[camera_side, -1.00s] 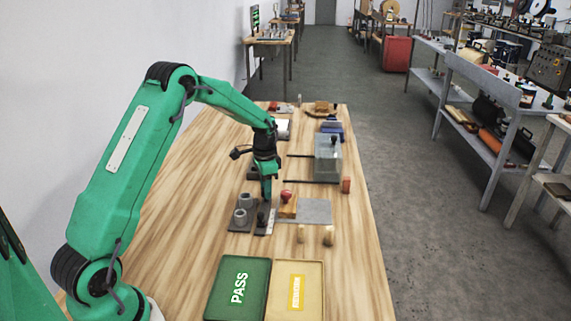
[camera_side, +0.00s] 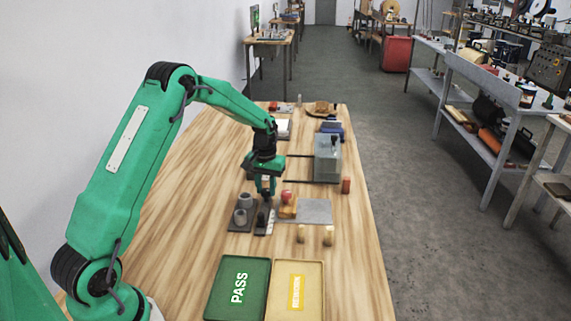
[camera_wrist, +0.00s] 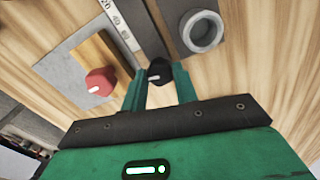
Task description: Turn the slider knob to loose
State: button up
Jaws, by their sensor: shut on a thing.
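The slider knob, a black round knob with a white pointer mark (camera_wrist: 159,70), sits between the two green fingers of my gripper (camera_wrist: 158,84) in the wrist view. My gripper is shut on it. The white mark points to the lower left in that view. In the side view my gripper (camera_side: 265,197) points down at the dark slide beside the grey fixture; the knob is hard to make out there. A pale numbered scale (camera_wrist: 121,22) runs along the dark slide. Any loose or tight lettering cannot be read.
A red knob (camera_wrist: 100,80) on a wooden block stands close beside my fingers. A grey ring cup (camera_wrist: 202,31) is on the other side. A green PASS tray (camera_side: 238,287) and a yellow tray (camera_side: 295,290) lie in front.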

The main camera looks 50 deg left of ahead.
aim_at(266, 190)
jog(key=shift+r+n, duration=0.1)
jog(key=shift+n, duration=1.2)
jog(key=o, duration=1)
jog(key=shift+r, duration=3.9)
